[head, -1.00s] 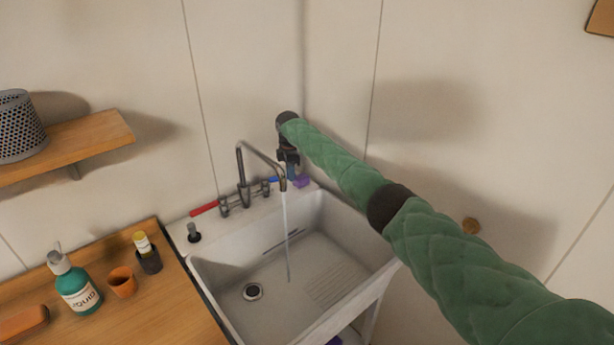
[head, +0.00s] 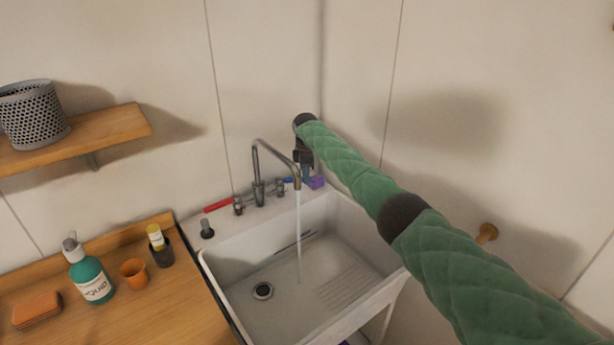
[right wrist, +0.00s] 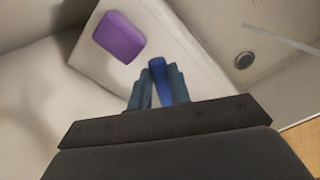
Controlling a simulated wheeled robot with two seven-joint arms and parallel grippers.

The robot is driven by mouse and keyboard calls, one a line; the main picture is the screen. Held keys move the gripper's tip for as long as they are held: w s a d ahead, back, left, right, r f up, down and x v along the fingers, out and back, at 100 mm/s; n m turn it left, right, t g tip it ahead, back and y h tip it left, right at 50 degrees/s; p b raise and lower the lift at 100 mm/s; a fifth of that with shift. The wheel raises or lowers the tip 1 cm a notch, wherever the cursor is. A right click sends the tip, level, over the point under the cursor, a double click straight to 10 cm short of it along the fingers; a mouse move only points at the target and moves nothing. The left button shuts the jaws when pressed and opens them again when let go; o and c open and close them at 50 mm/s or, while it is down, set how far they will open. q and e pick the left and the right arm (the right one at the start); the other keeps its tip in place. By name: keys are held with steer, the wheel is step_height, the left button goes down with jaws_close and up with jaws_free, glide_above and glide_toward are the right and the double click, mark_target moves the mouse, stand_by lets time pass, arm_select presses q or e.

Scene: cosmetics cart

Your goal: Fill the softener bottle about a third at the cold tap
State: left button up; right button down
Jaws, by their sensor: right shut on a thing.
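Water (head: 299,240) runs in a thin stream from the curved spout of the tap (head: 256,165) straight into the white sink (head: 225,250); no bottle stands under it. The blue tap handle (right wrist: 157,72) lies between the fingers of my right gripper (right wrist: 157,88), which is shut on it. In the head view this gripper (head: 305,172) is behind the spout, by the blue handle (head: 288,180). The red handle (head: 217,205) is on the left. I cannot make out a softener bottle in either view. My left gripper is out of view.
A purple block (right wrist: 119,38) lies on the sink's back corner beside my right gripper. The wooden counter (head: 150,310) on the left holds a teal pump bottle (head: 91,279), an orange cup (head: 134,272), a dark cup with a yellow-topped item and an orange-brown block (head: 37,310).

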steer(key=c, duration=1.3)
jaws_free()
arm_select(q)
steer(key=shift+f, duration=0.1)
arm_select(e)
steer(key=shift+r, duration=0.2)
step_height(320, 180, up, 6)
steer(key=b, duration=0.2)
steer(key=shift+r+b, duration=0.15)
steer(key=shift+b, duration=0.2)
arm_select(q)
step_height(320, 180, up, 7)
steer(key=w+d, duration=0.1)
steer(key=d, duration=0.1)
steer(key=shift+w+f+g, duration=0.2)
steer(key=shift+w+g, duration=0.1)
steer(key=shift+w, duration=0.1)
arm_select(e)
steer(key=shift+r, duration=0.6)
